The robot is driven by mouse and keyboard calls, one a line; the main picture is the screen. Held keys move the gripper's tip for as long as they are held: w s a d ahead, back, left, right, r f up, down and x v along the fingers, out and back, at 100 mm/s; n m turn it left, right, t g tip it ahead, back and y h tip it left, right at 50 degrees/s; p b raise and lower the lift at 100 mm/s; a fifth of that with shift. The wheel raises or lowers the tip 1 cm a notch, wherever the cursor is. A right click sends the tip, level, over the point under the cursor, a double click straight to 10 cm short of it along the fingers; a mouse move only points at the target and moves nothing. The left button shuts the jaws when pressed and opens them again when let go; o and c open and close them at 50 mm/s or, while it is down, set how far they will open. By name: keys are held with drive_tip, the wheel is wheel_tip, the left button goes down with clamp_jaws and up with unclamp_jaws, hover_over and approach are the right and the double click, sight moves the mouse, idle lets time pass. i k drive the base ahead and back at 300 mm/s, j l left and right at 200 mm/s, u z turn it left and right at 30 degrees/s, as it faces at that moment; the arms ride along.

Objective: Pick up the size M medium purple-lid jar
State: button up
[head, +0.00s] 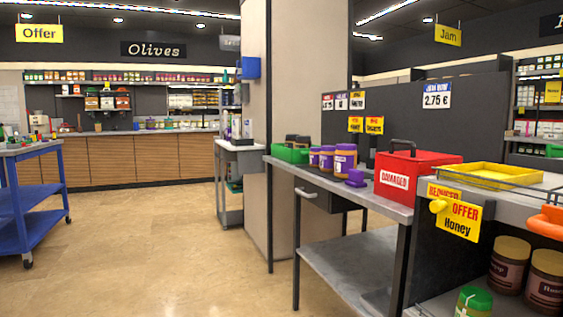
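Three purple-lid jars stand upright in a row on the grey table right of the pillar. The left jar (315,157) looks smallest, the middle jar (327,159) a little bigger, and the right jar (345,161) biggest. They overlap or nearly touch in this view. Size marks on them are too small to read, so I cannot tell for sure which is M. A separate purple object (356,179) sits in front of the right jar, near the table's front edge. My gripper is not in view.
A green bin (290,153) stands behind the jars, left. A red box marked "DAMAGED" (413,178) stands to their right. Farther right are a yellow tray (489,177) and shelved jars (507,266). A blue cart (32,205) is far left. The floor (150,255) between is clear.

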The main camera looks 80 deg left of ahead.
sight(327, 152)
drive_tip(key=u, duration=2.35)
drive_tip(key=i+j+z, duration=0.15)
drive_tip(key=i, duration=0.35)
drive_tip(key=i+j+z, duration=0.1)
drive_tip(key=i+j, duration=0.3)
drive_tip(key=i, duration=0.05)
